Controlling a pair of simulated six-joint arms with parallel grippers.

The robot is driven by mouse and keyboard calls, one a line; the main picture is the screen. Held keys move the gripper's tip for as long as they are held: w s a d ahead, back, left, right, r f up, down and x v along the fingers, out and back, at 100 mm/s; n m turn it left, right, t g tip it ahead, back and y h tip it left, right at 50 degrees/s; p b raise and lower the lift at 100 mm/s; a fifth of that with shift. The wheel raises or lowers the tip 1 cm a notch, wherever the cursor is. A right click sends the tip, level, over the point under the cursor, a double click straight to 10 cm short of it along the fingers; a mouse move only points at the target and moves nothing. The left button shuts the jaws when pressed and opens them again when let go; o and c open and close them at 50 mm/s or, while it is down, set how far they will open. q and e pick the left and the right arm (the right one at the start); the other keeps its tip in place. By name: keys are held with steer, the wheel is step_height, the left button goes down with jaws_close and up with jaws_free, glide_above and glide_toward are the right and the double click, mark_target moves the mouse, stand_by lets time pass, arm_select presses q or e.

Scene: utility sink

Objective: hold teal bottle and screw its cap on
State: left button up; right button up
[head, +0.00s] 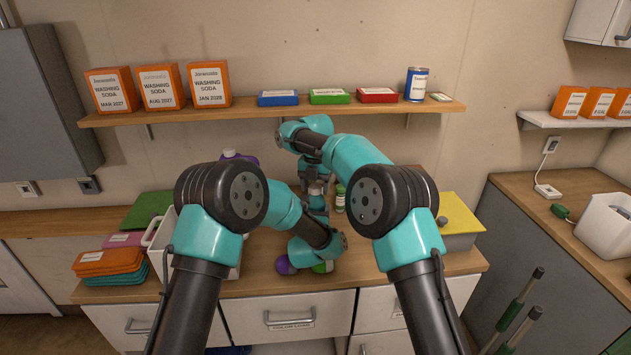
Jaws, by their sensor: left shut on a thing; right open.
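My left gripper (317,208) is small and partly hidden behind its own wrist, over the middle of the counter. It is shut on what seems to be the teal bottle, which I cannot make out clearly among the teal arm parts. My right gripper (314,178) reaches down from above, close over the left one. It is open, though its fingertips are hard to see. I cannot pick out the cap or tell whether it is on the bottle.
A small green bottle with a white top (340,198) stands just right of the grippers. A purple round thing (286,265) and a green one (323,267) lie near the front edge. Orange boxes (158,87) stand on the wall shelf (260,113). A yellow-topped box (462,222) is at right.

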steer(key=c, duration=1)
steer(key=shift+o, duration=0.2)
